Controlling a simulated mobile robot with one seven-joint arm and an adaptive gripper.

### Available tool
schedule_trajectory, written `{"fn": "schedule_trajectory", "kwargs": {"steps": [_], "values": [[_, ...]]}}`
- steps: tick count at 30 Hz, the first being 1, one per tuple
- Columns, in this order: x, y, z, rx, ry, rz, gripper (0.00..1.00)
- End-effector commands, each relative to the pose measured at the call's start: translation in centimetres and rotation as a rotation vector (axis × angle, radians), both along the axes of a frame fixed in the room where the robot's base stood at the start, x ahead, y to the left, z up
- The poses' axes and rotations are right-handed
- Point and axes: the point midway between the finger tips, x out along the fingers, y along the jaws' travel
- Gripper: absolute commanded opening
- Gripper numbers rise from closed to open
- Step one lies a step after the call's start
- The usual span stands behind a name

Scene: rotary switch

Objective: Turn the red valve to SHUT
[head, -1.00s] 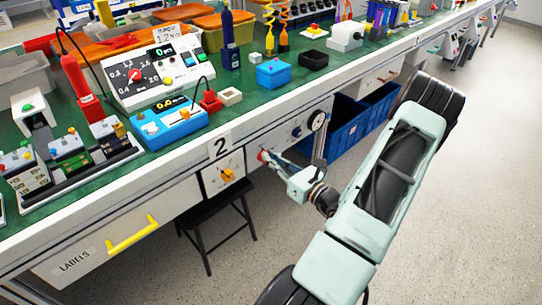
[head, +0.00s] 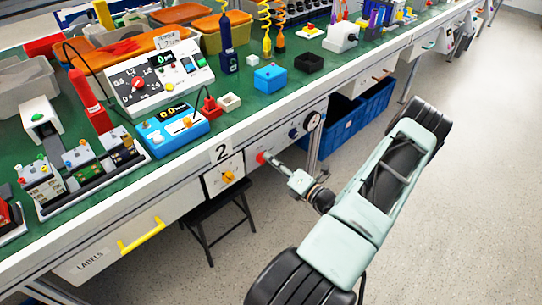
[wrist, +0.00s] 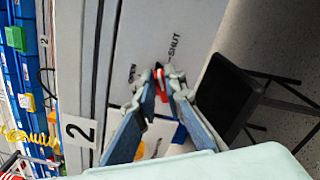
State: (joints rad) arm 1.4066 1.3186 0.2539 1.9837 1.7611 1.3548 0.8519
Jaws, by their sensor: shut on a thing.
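The red valve (wrist: 159,71) is on the pale front panel under the bench edge. In the wrist view its handle shows between the tips of my gripper (wrist: 163,85), which is shut on it. The fingers hide part of the valve. The word OPEN is printed to its left and the word SHUT to its upper right. I cannot tell exactly which way the handle points. In the head view a red spot of the valve (head: 261,157) shows at the end of my gripper (head: 272,164), right of the number 2 plate.
A yellow rotary switch (head: 228,177) sits on the panel left of the valve. A black stool (head: 212,215) stands below it. A round gauge (head: 313,121) and blue bins (head: 362,118) are to the right. The bench top is crowded; the floor at right is clear.

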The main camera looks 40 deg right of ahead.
Motion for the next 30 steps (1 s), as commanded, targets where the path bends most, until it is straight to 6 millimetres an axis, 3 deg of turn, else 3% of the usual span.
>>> {"fn": "schedule_trajectory", "kwargs": {"steps": [15, 30], "values": [[-0.05, -0.10, -0.63, 0.411, 0.035, 0.001, 0.00], [-0.08, -0.13, -0.92, 0.542, 0.046, 0.000, 0.00]]}}
